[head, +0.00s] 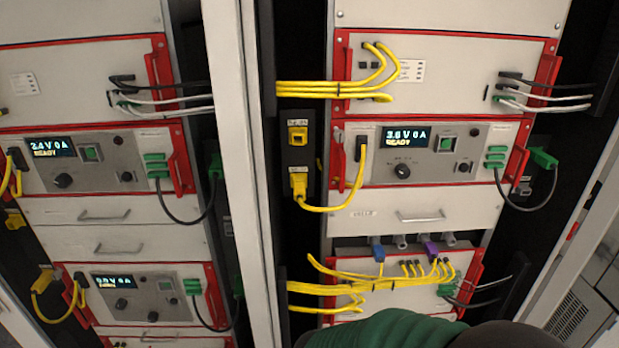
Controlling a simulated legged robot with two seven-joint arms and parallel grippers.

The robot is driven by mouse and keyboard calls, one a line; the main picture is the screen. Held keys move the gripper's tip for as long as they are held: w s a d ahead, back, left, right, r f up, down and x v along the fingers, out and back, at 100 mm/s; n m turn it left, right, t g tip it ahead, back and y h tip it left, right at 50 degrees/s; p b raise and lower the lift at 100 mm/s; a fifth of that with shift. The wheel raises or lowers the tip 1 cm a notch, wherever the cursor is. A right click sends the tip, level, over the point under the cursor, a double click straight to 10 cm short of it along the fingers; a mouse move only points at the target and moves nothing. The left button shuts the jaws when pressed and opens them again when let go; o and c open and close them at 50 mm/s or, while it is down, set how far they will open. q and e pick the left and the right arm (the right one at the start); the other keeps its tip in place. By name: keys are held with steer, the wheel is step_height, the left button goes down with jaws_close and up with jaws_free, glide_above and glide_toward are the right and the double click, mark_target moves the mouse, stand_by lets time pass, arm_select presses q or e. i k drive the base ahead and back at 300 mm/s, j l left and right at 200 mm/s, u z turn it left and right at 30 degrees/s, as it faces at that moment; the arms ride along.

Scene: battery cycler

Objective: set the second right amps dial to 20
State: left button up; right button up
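The right rack shows one unit with a display (405,138) reading "3.6 V 0 A READY". Below the display is a black dial (402,170) with white marks around it. The marks are too small to read, so I cannot tell its setting. A smaller black knob (464,168) sits to its right, below and right of a green square button (447,145). I cannot tell from the lettering which knob is the amps dial. Neither of my grippers is in view, and nothing touches the panel.
A yellow cable (350,195) loops left of the dial and a dark cable (525,207) hangs at right. Red handles (517,152) flank the panel. The left rack holds similar units (90,160). A dark green ribbed shape (400,332) covers the bottom middle.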

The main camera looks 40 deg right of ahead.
mark_target(402, 172)
steer(key=z, duration=1.8)
